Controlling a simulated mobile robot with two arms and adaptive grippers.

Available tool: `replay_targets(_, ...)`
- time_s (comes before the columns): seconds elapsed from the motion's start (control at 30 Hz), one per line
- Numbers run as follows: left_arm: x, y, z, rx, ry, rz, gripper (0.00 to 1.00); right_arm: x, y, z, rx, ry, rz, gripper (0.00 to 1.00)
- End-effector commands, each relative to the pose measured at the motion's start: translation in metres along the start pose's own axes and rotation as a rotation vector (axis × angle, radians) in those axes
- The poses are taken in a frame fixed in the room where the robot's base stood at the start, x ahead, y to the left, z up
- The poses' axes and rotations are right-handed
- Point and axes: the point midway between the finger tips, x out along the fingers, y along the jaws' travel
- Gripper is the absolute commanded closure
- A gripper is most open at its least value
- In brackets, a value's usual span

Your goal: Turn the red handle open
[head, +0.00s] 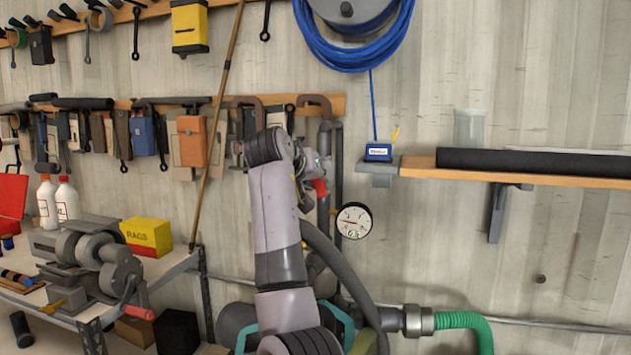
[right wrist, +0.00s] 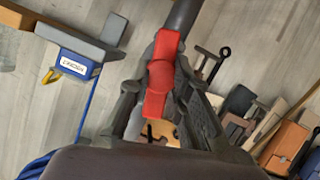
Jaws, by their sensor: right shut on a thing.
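The red handle (head: 320,187) sits on a grey vertical pipe on the wall, right of my right arm. In the right wrist view the red handle (right wrist: 160,76) lies between the two fingers of my right gripper (right wrist: 156,92), with its long side running along the gripper's reach. The fingers are shut on it. In the head view my right gripper (head: 314,163) is at the pipe, partly hidden behind my own arm. My left gripper is not in view.
A round gauge (head: 354,220) is close by on the right. A wooden shelf (head: 520,173) and a small blue box (head: 378,152) are farther right. A workbench (head: 170,266) with a grey machine (head: 92,262) stands left. A green hose (head: 466,320) runs low right.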

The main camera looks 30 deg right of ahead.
Motion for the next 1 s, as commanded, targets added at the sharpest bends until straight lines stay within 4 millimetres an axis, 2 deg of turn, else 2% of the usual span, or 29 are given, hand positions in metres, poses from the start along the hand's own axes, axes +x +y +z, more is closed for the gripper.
replay_targets(0.4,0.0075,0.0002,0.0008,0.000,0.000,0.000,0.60,0.0012,0.0001,0.0026,0.192,-0.004,-0.081,1.00)
replay_targets(1.0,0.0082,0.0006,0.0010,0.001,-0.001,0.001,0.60,0.0011,0.0002,0.0024,0.227,-0.006,-0.095,1.00)
